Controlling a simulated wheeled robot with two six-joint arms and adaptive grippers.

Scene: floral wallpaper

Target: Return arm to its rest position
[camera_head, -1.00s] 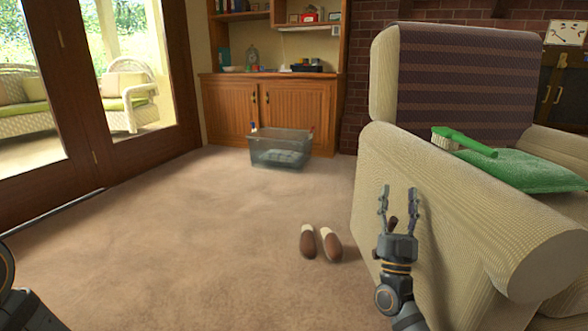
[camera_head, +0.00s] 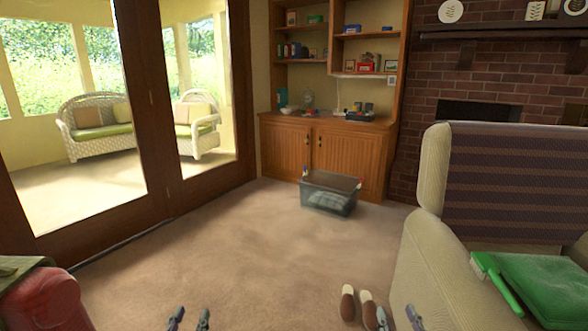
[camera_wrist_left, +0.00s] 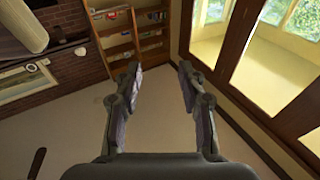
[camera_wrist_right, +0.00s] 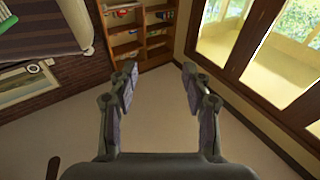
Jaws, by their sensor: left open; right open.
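My left gripper (camera_head: 188,319) shows only its fingertips at the bottom edge of the head view. It is open and empty, and its spread fingers also show in the left wrist view (camera_wrist_left: 158,75). My right gripper (camera_head: 399,318) is at the bottom edge, further right, beside the armchair. It is open, with nothing between its fingers in the right wrist view (camera_wrist_right: 159,75). Most of both arms is outside the head view.
A cream armchair (camera_head: 425,262) stands at the right, with a green cushion (camera_head: 553,285) and a green brush (camera_head: 497,283) on it. Brown slippers (camera_head: 348,303) lie near my right gripper. A grey bin (camera_head: 329,197) stands before the wooden cabinet (camera_head: 345,160). The carpet between is clear.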

